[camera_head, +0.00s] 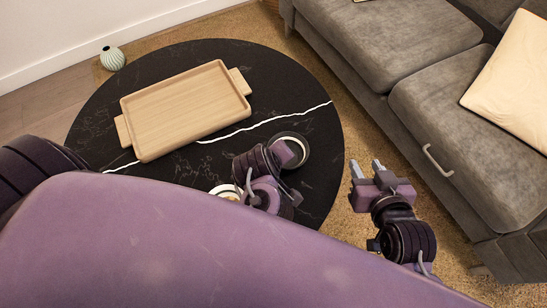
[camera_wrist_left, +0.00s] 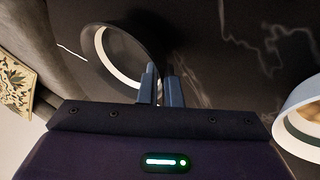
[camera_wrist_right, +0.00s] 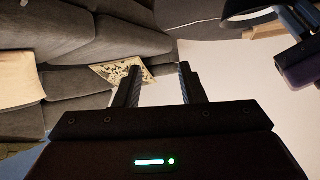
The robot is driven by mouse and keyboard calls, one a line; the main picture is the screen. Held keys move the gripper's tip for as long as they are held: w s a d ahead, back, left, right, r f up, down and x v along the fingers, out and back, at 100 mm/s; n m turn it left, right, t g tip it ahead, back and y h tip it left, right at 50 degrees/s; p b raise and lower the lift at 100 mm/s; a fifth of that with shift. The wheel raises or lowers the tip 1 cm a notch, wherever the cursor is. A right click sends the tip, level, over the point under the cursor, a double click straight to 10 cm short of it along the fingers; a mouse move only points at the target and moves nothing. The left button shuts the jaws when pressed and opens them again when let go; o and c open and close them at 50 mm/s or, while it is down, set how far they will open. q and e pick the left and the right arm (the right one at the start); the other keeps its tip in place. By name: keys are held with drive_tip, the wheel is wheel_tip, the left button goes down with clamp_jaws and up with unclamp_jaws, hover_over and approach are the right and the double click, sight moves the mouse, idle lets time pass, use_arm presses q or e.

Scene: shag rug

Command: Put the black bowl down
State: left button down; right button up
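The black bowl (camera_head: 294,149), dark outside with a pale ring inside, is over the right part of the round black table (camera_head: 318,105). It also shows in the left wrist view (camera_wrist_left: 152,42). My left gripper (camera_head: 287,153) is at its rim; in the left wrist view the fingers (camera_wrist_left: 161,88) are close together with the bowl's wall between them. The head view does not show clearly how high the bowl is. My right gripper (camera_head: 367,170) is empty, right of the table; its fingers (camera_wrist_right: 160,84) stand apart.
A wooden tray (camera_head: 185,108) lies on the table, empty. A pale bowl (camera_head: 224,190) is partly hidden by my left arm. A ribbed vase (camera_head: 112,59) stands beyond the table. A grey sofa (camera_head: 395,45) is at the right. Bare tabletop (camera_head: 275,85) lies between tray and sofa.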

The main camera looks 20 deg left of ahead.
drive_tip(key=shift+w+r, duration=0.2)
drive_tip(key=shift+r, duration=0.05)
use_arm(q)
drive_tip(key=c, duration=1.6)
unclamp_jaws()
use_arm(e)
drive_tip(key=shift+a+r+t, duration=0.1)
drive_tip(key=shift+r+t, duration=0.05)
drive_tip(key=shift+t, duration=0.15)
